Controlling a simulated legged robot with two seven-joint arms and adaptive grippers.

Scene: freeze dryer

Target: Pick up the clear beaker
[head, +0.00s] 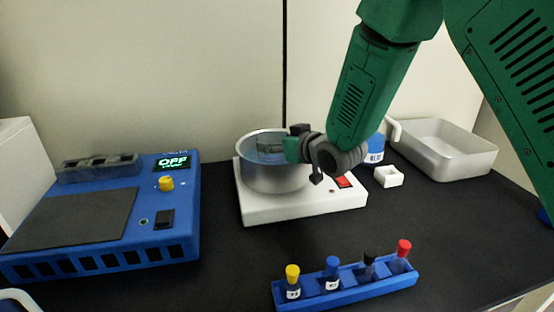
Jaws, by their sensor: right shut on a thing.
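A round grey vessel (270,178) holding bluish clear liquid stands on a white hot plate (300,205) in the middle of the head view. I cannot tell whether this vessel is the clear beaker, and no other clear beaker can be made out. My right gripper (290,148) reaches in from the right to the vessel's right rim. One dark fingertip shows over the liquid inside the rim. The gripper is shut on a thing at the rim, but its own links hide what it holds. My left gripper is not in view.
A blue device (120,235) with an OFF display stands at left. A blue rack (350,288) of capped vials is in front. A blue labelled container (375,153), a small white block (389,178) and a metal tray (445,150) stand at back right. Black table between them is clear.

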